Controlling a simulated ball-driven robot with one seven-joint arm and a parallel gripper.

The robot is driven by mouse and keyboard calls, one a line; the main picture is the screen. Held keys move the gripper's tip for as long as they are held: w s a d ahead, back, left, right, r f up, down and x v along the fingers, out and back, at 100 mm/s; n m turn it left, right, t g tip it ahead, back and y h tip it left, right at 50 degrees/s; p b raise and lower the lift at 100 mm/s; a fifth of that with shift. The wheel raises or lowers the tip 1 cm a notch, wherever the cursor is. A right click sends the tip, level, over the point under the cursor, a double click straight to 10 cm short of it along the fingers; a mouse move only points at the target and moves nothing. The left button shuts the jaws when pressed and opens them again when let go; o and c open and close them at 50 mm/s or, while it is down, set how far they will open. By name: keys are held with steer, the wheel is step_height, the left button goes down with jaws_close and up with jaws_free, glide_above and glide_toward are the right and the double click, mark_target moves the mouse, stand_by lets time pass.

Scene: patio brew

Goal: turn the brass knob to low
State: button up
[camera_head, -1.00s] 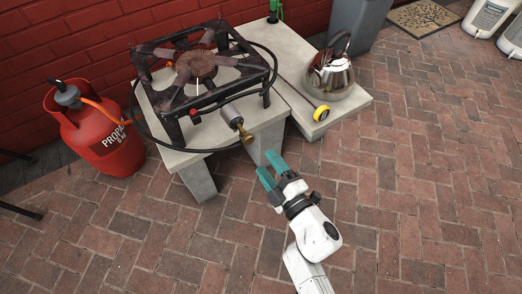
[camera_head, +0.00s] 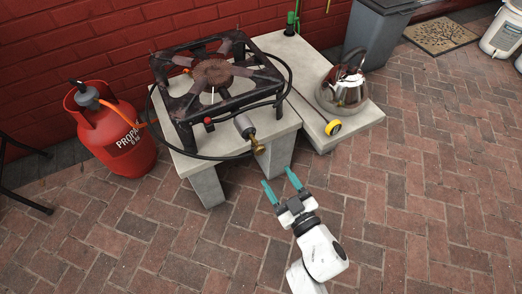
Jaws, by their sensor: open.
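The brass knob (camera_head: 258,148) sticks out at the front of the black gas burner (camera_head: 216,78), at the end of a grey cylindrical valve body (camera_head: 244,127). The burner stands on a pale stone slab (camera_head: 276,126). My gripper (camera_head: 281,182) has two teal fingers, spread apart with nothing between them. It is in front of and a little to the right of the knob in the picture, apart from it. The knob's setting marks are too small to read.
A red propane cylinder (camera_head: 118,137) stands left, joined by an orange hose. A black hose (camera_head: 163,142) loops around the burner. A shiny kettle (camera_head: 342,92) and a yellow round item (camera_head: 333,127) rest on the lower slab at right. Brick paving (camera_head: 410,210) in front is clear.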

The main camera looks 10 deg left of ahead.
mark_target(261, 153)
steer(key=shift+m, duration=0.6)
steer(key=b+x, duration=0.3)
steer(key=x, duration=0.8)
steer(key=shift+s+b, duration=0.1)
steer(key=shift+b, duration=0.25)
steer(key=shift+f, duration=0.1)
steer(key=c, duration=1)
